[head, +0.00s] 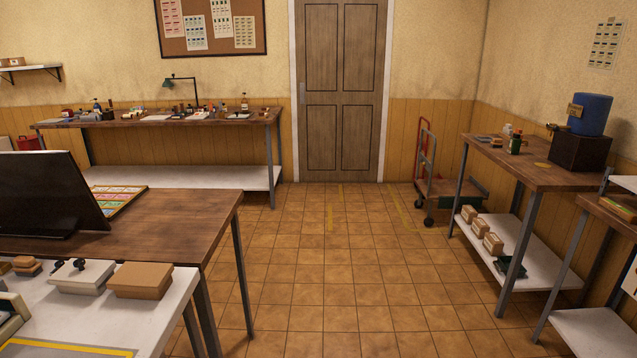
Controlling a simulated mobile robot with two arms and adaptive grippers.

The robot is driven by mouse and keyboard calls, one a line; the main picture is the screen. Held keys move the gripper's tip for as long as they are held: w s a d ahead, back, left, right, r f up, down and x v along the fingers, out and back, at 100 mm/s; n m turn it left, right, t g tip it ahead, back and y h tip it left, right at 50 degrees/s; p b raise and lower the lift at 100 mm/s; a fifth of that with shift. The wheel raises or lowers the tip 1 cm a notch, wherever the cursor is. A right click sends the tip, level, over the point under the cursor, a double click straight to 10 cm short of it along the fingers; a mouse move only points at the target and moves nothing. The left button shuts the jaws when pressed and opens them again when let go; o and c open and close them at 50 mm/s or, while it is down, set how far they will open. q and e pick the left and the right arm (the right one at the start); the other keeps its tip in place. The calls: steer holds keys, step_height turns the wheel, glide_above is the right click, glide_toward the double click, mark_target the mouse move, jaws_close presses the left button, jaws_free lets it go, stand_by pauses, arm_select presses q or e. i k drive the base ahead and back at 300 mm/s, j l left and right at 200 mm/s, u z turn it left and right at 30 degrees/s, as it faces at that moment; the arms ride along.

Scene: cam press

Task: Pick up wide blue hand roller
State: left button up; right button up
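I cannot make out a wide blue hand roller in the head view. Several small items lie on the wooden back workbench (150,121), too small to tell apart, and some bluish ones sit near its left end. Neither of my grippers is in view.
A dark-screened table (185,215) and a white table (150,318) with a cardboard box (141,281) stand at the left. The right workbench (545,178) carries a blue drum (590,115) and bottles. A hand cart (450,190) stands by the door (341,90). The tiled floor (335,270) between is clear.

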mark_target(177, 115)
steer(key=i+l, duration=0.1)
steer(key=i, duration=0.55)
steer(key=i+l+u, duration=0.1)
steer(key=i, duration=0.5)
steer(key=i+l, duration=0.2)
steer(key=i, duration=2.45)
steer(key=i+j+u, duration=0.1)
steer(key=i+u, duration=0.25)
steer(key=i, duration=0.3)
steer(key=i+u, duration=0.35)
steer(key=i, duration=0.35)
steer(key=i+l+u, duration=0.4)
steer(key=i, duration=0.2)
steer(key=i+j, duration=0.05)
steer(key=j, duration=0.05)
